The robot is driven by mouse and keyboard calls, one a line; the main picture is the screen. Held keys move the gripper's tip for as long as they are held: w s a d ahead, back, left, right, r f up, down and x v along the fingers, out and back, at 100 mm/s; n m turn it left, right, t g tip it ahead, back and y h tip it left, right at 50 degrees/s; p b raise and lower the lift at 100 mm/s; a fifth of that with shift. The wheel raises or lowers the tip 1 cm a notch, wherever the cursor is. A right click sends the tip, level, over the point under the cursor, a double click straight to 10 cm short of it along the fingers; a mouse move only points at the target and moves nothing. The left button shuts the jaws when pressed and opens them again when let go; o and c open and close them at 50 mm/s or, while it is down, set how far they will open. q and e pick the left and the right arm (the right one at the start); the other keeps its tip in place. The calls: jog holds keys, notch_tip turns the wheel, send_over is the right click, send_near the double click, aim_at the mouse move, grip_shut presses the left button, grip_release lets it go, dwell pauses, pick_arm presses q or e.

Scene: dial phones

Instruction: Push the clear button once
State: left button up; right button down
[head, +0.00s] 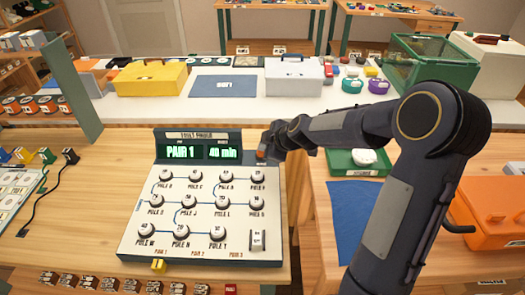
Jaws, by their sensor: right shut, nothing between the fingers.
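A white sloped panel (200,215) stands on the wooden table at centre left, with several round knobs marked POLE in rows. Its dark top box carries a green display (202,152) reading PAIR 1 and 40 min. A pale rectangular switch (258,240) sits at the panel's lower right. No label reading clear can be made out, so I cannot tell which part is the clear button. My right gripper (263,152) is shut and empty, just right of the display and above the knobs' upper right. Whether it touches the box is unclear. My left gripper is not in view.
A yellow tag (158,265) is at the panel's front edge. Small blocks line the table's front. A green tray (360,162), a blue cloth (348,205) and an orange case (495,205) lie to the right. A yellow toolbox (150,78) stands on the white bench behind.

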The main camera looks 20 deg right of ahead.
jog(key=shift+f+b, duration=0.3)
jog(key=shift+b, duration=0.05)
jog(key=shift+r, duration=0.15)
dwell(0.3)
jog(key=shift+r+p, duration=0.35)
jog(key=shift+r, duration=0.25)
notch_tip(320, 180, up, 6)
jog(key=p, duration=0.4)
dwell(0.7)
